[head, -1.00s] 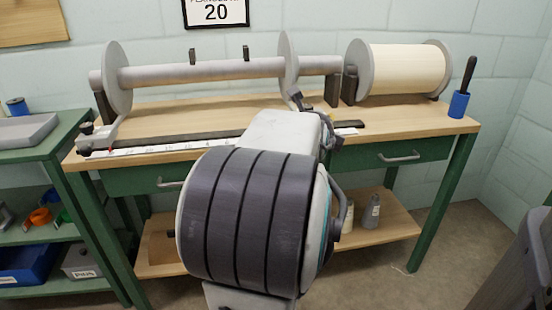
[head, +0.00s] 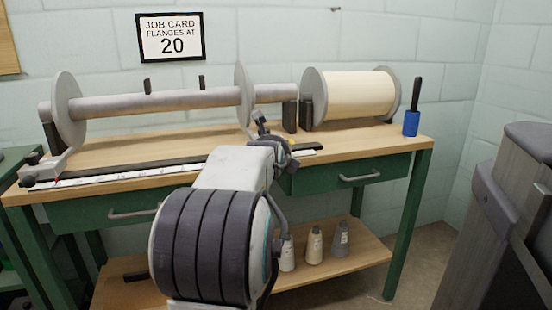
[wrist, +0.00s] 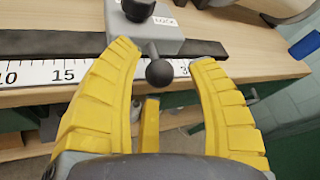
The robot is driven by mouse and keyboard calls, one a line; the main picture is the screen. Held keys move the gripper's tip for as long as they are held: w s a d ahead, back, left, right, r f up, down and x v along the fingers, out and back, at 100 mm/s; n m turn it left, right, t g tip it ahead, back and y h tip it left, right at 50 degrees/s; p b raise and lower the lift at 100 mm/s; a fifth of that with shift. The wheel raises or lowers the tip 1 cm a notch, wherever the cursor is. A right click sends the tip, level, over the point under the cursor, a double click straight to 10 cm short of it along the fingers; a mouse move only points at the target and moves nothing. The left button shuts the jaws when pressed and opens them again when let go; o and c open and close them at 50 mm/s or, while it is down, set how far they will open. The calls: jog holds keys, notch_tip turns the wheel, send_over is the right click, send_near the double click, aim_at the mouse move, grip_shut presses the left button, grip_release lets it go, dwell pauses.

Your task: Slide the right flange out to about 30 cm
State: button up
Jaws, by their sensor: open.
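The right flange (head: 243,95) is a grey upright disc on a grey horizontal beam (head: 160,102), well apart from the left flange (head: 68,110). In the wrist view a grey slider block (wrist: 178,38) sits over the white ruler (wrist: 40,74), whose numbers 10 and 15 show to its left. A stem with a black ball (wrist: 160,73) points from the block toward me. My gripper (wrist: 164,56) is open; its yellow fingers stand either side of the ball, with gaps on both sides. In the head view my arm partly hides the gripper and slider.
A cream-wound spool (head: 357,95) stands right of the beam. A blue holder (head: 411,123) with a dark handle is at the bench's right end. A wall card (head: 173,37) reads flanges at 20. A dark bulky object (head: 515,200) is at right.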

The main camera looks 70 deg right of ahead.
jog(key=shift+w+d+f, duration=0.1)
jog(key=shift+d+f, duration=0.1)
jog(key=shift+d, duration=0.45)
grip_shut()
